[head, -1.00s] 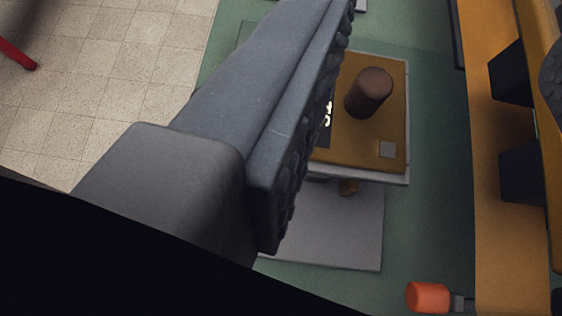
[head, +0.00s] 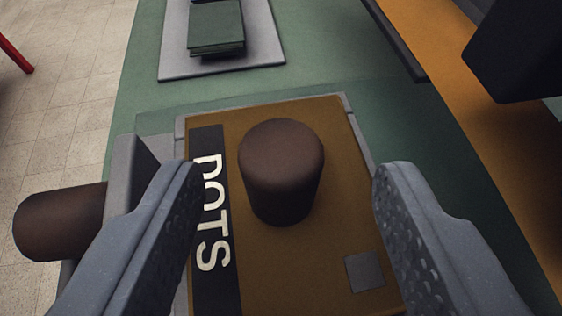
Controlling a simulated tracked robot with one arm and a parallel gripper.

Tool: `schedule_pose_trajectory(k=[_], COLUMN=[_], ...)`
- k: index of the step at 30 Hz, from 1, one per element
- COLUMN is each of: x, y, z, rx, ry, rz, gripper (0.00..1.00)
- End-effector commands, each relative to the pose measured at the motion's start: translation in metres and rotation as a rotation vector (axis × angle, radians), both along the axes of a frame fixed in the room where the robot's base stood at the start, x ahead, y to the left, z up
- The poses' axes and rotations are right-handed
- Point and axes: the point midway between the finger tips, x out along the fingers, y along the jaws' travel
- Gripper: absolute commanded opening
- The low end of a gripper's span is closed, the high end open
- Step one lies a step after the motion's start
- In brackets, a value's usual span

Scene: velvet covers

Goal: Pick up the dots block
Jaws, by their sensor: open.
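The dots block (head: 312,262) is a flat ochre block with a black strip lettered "DOTS", a small grey square at its lower right and a dark brown cylindrical knob (head: 281,172) standing on top. It fills the lower middle of the head view. My gripper (head: 288,172) is open, with one grey finger on each side of the knob. Neither finger touches the knob. The left finger covers part of the block's left side, and the block's near edge is cut off by the frame. A grey rim (head: 352,118) shows around the block's far edge.
A grey plate (head: 265,60) with a dark green block (head: 216,28) lies farther back on the green surface (head: 400,140). A brown cylinder (head: 60,222) sticks out at the left. An orange-yellow strip with a dark block (head: 530,50) runs along the right. Pale tiled floor is at the far left.

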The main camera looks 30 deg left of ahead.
Motion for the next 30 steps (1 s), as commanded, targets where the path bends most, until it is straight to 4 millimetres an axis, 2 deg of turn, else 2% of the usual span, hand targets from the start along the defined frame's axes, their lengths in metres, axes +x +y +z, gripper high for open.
schedule_pose_trajectory(k=[5,15,23,24,29,30], x=[0.007,0.039,0.042,0.042,0.042,0.042], y=[0.005,0.022,0.023,0.023,0.023,0.022], z=[-0.004,-0.02,-0.021,-0.021,-0.021,-0.021], rx=[0.0,0.0,0.0,0.0,0.0,0.0], ry=[0.0,-0.001,-0.002,-0.002,-0.002,-0.002], rz=[0.002,0.003,0.001,0.0,0.0,0.0], gripper=[0.51,0.51,0.51,0.48,0.04,0.0])
